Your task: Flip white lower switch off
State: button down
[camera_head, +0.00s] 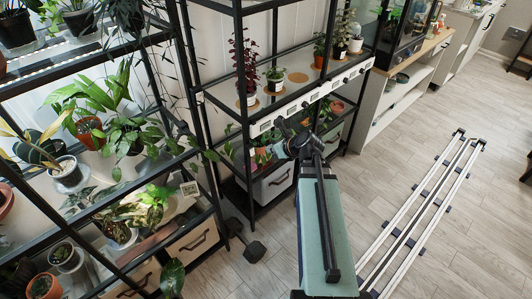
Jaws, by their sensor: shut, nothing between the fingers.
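A white strip (325,91) with several small switch or socket panels runs along the front edge of the middle rack's shelf. The panels are too small to tell which is the white lower switch or how it is set. My gripper (281,127) is at the far end of my arm, close to the left part of this strip. It is shut and appears dark and empty. My arm hides part of the area below the strip, and I cannot tell whether the fingertips touch the panel.
Potted plants (246,70) stand on the shelf above the strip. A crowded plant rack (105,150) fills the left side. White drawers (274,180) sit below. Floor rails (420,215) lie at right; the surrounding wood floor (485,215) is clear.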

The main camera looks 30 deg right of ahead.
jog(key=shift+v, duration=1.15)
jog(key=shift+w+r, duration=0.2)
jog(key=s+a+f+n+g, duration=0.5)
jog(key=s+f+n, duration=0.3)
jog(key=f+n, duration=0.4)
jog(key=s+a+f+n+g, duration=0.45)
jog(key=s+f+n, duration=0.35)
jog(key=f+n, duration=0.4)
jog(key=s+a+f+n+g+h, duration=0.1)
jog(key=s+a+f+n+g, duration=0.2)
jog(key=s+f, duration=0.4)
jog(key=s+a+f+n+g+h, duration=0.1)
jog(key=s+a+f+n+g, duration=0.3)
jog(key=s, duration=1.3)
jog(key=a+f+n, duration=0.1)
jog(key=a+f, duration=0.2)
jog(key=a, duration=0.1)
jog(key=shift+s+n+h, duration=0.3)
jog(key=shift+n+h, duration=0.1)
